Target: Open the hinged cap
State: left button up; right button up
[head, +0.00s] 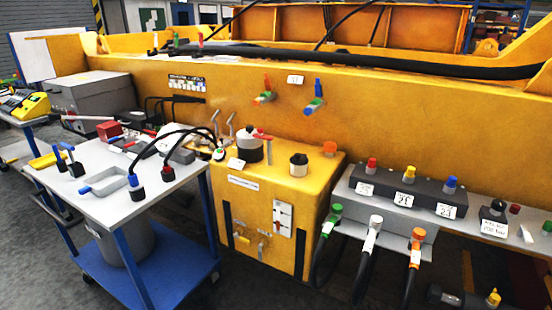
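Several capped fittings show, and I cannot tell for sure which one has the hinged cap. On top of the yellow cabinet (265,215) stand a cream fitting with a black top (299,164), an orange cap (329,148) and a white-and-dark container (249,146) with a red T-handle (263,136) beside it. A grey manifold block (405,195) to the right carries red, yellow and blue caps on top. Green, white and orange hose connectors sit along its lower front. All visible caps appear closed at this size. Neither of my grippers is in view.
A blue-framed trolley (128,185) with tools, a grey tray and black hoses stands to the left of the cabinet. A large yellow beam (350,110) runs behind. Thick hoses hang below the manifold. Dark floor is open in front of the cabinet.

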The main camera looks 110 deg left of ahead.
aim_at(298, 160)
jog(key=u, duration=3.2)
jog(key=i+j, duration=0.15)
jog(key=i, duration=0.15)
